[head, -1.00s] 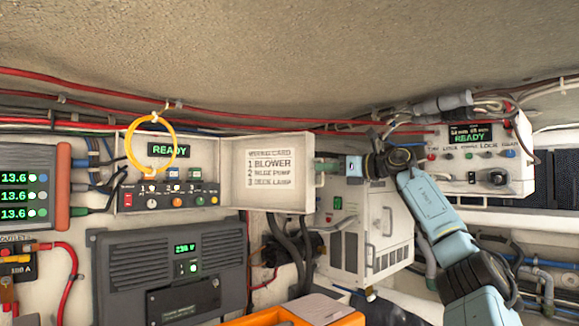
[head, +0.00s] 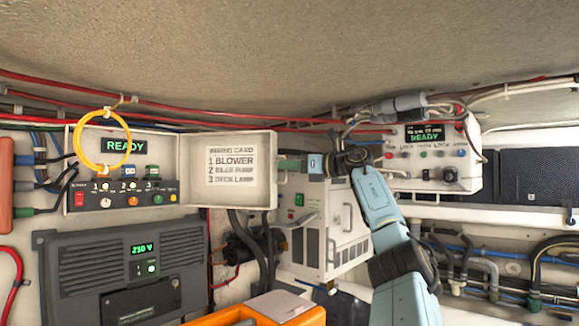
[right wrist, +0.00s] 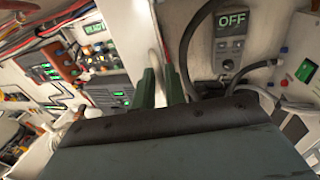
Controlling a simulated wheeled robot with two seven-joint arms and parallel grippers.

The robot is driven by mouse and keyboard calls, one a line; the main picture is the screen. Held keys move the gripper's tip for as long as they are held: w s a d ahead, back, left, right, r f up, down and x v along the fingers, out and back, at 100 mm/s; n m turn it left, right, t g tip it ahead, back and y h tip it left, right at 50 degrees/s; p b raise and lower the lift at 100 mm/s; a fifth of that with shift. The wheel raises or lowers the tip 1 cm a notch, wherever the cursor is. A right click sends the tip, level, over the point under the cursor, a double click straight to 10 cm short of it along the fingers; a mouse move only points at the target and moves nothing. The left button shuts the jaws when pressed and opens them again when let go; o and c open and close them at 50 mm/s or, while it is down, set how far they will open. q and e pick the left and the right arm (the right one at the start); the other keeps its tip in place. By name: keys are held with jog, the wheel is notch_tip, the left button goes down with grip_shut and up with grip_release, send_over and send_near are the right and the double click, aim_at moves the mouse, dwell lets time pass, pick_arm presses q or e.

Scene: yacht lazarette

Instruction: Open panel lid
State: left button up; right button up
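The panel (head: 72,170) is on the wall at the left of the head view, with a READY display and a row of switches. Its pale lid (head: 190,165) stands swung open to the right, its inner face with a wiring card towards me. A small handle (head: 284,180) sits at the lid's free right edge. My right gripper (head: 288,164) is at that edge, reaching in from the right. In the right wrist view its green fingers (right wrist: 160,90) are close together, with a narrow pale strip between them; they appear shut on the handle. My left gripper is not in view.
A yellow cable loop (head: 102,140) hangs before the panel. A white box (head: 325,220) stands below and right of the lid. An orange case (head: 250,312) lies at the bottom.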

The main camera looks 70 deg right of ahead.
jog(key=shift+s, duration=0.1)
jog(key=s+b, duration=0.1)
jog(key=s, duration=0.3)
jog(key=s+a+b, duration=0.1)
jog(key=s+b, duration=0.1)
jog(key=s, duration=0.2)
jog(key=s+a+b, duration=0.1)
jog(key=s+b, duration=0.1)
jog(key=s, duration=0.3)
dwell(0.4)
